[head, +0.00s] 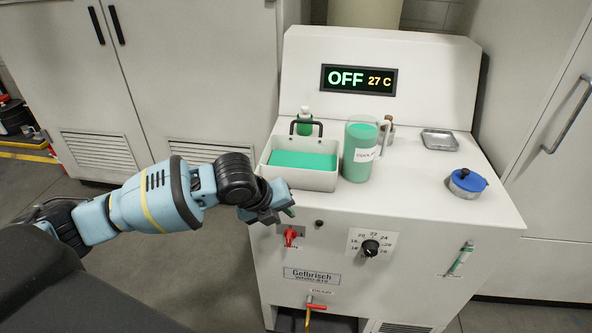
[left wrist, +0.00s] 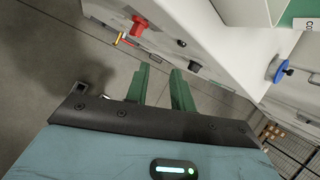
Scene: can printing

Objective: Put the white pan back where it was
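The white pan (head: 318,181) is a rectangular tub of green liquid with a dark handle at its back. It stands upright on the left of the machine's top. My left gripper (head: 287,206) is in front of the machine, just below the pan's front left corner and apart from it. In the left wrist view its two green fingers (left wrist: 159,72) stand apart with nothing between them. My right gripper is in neither view.
A clear jug (head: 361,158) of green liquid stands right of the pan. A small metal tray (head: 439,140) and a blue-lidded pot (head: 466,184) are farther right. A red switch (head: 290,236) and black dial (head: 370,248) are on the front. The display (head: 359,80) reads OFF, 27 C.

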